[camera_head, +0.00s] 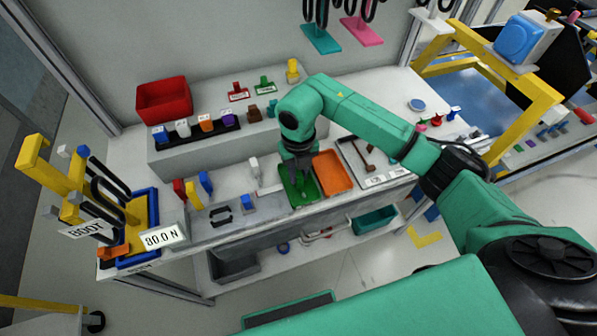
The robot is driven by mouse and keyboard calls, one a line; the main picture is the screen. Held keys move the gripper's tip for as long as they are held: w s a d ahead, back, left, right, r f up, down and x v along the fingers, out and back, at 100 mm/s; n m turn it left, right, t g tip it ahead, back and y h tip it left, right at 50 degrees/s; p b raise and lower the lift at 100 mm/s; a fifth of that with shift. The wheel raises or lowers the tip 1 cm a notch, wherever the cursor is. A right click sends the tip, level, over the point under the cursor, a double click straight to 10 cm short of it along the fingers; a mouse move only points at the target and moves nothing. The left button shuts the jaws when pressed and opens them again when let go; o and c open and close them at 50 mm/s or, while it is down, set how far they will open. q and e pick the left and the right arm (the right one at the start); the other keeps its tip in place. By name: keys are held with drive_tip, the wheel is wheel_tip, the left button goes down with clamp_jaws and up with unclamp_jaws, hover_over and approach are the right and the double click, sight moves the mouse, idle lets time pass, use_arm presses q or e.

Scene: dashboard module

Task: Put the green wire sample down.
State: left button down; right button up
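My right arm reaches in from the right, and its dark gripper (299,178) points down over the green tray (312,195). The fingers are at or just above the tray's floor; I cannot tell which. They are too small and dark to show whether they are open or shut. I cannot make out the green wire sample; it may be hidden by the gripper or blend into the green tray. My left gripper is not in view.
An orange tray (333,172) stands just right of the green one. A blue block (248,203) and a white upright piece (254,167) are to the left. A raised grey shelf (185,158) with small coloured parts and a red bin (164,100) lies behind.

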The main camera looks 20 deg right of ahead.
drive_tip(key=o, duration=0.4)
drive_tip(key=shift+c, duration=0.2)
drive_tip(key=shift+r, duration=0.15)
wheel_tip(320, 180, up, 12)
drive_tip(key=b, duration=0.1)
drive_tip(key=shift+b, duration=0.35)
